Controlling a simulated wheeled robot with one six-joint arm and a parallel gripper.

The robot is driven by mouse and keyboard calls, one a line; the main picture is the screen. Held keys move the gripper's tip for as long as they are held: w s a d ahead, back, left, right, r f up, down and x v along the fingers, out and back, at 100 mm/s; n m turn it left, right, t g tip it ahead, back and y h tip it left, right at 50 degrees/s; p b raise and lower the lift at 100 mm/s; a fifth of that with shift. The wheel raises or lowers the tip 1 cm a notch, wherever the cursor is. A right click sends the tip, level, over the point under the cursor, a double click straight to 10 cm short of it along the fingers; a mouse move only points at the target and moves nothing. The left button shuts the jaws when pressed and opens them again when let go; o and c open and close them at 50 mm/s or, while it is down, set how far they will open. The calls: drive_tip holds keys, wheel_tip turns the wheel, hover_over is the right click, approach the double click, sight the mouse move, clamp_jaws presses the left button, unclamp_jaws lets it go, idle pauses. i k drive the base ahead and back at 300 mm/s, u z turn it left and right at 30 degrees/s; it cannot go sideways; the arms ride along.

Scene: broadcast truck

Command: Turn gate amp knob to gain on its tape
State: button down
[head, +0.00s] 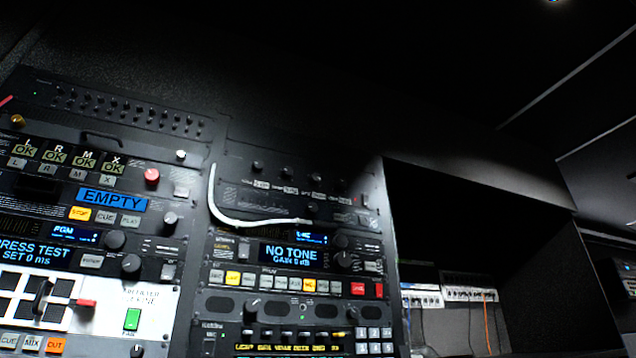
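A dark rack unit (236,172) at the upper middle carries a row of small black knobs, one of them at its left (257,167) and one near its right (341,184). Pale tape strips (288,189) with small writing sit beneath the knobs. The writing is too small to read, so I cannot tell which knob is the gate amp knob or where its pointer stands. Another small knob (312,208) sits lower on the unit. My gripper is not in view.
A white cable (216,205) hangs down the unit's left side and curves right across its lower part. Below is a unit whose blue display (291,255) reads NO TONE, GAIN 0 dB. Another rack with an EMPTY display (112,200) stands left. A dark recess (460,225) opens right.

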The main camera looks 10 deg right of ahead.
sight(315, 178)
drive_tip(key=k, duration=1.1)
drive_tip(key=u, duration=0.45)
drive_tip(key=i, duration=1.6)
drive_tip(key=z, duration=0.55)
